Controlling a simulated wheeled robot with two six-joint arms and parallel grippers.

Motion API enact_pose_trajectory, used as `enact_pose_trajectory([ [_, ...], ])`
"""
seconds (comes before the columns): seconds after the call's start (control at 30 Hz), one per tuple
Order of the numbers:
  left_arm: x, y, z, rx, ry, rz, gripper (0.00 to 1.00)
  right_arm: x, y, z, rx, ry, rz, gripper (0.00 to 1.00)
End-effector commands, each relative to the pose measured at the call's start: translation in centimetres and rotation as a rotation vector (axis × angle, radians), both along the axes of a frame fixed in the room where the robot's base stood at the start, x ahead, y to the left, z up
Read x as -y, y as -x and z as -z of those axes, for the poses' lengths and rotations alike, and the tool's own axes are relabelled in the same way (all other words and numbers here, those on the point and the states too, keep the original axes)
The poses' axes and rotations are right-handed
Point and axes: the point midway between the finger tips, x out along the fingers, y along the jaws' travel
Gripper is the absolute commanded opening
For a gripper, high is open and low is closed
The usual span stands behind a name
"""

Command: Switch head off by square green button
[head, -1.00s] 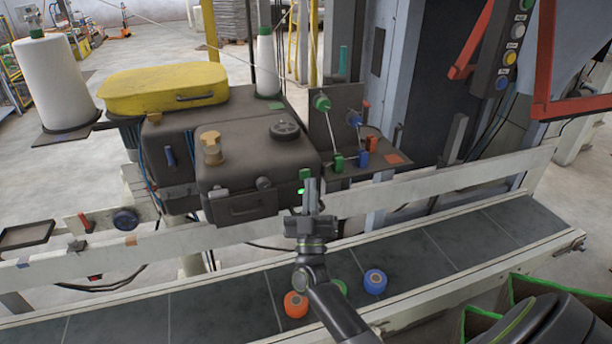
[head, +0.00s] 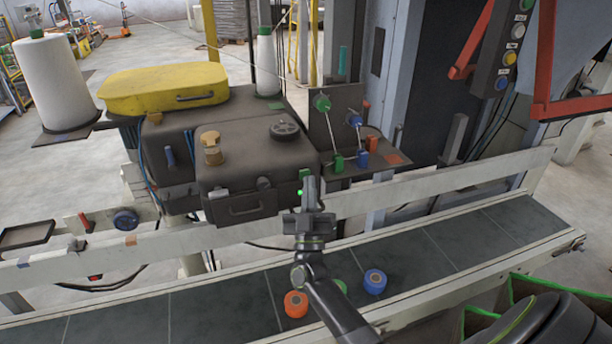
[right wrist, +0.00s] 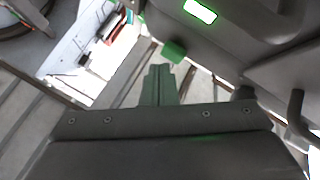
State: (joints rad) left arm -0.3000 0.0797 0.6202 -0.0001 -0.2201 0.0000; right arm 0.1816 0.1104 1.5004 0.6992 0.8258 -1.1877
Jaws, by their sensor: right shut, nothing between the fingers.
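The dark sewing-type head (head: 255,160) stands behind the belt. A dark green block-shaped button (head: 304,173) sits on its right end; it also shows in the right wrist view (right wrist: 173,51). A bright green lit rectangle (right wrist: 200,11) is on the dark housing; in the head view only a small lit spot (head: 300,192) shows beside my fingers. My right gripper (head: 309,180) is shut and empty, its tips just below the green block in the head view. In the right wrist view its fingers (right wrist: 160,70) point toward the block; I cannot tell whether they touch it. My left gripper is out of view.
Green and blue levers (head: 338,160) stand on a plate right of the head. A pale rail (head: 400,190) runs in front of it. Orange (head: 296,303) and blue (head: 375,281) spools lie on the belt (head: 220,305). A colored button panel (head: 509,50) is at upper right.

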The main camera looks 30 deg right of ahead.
Motion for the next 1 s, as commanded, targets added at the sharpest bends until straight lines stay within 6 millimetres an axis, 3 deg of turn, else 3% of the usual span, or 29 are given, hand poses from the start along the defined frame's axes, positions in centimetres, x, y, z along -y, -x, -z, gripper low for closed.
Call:
enact_pose_trajectory([
  [1.0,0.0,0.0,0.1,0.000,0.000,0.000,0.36,0.2,-1.0,0.0,-0.001,0.000,-0.001,0.00],
])
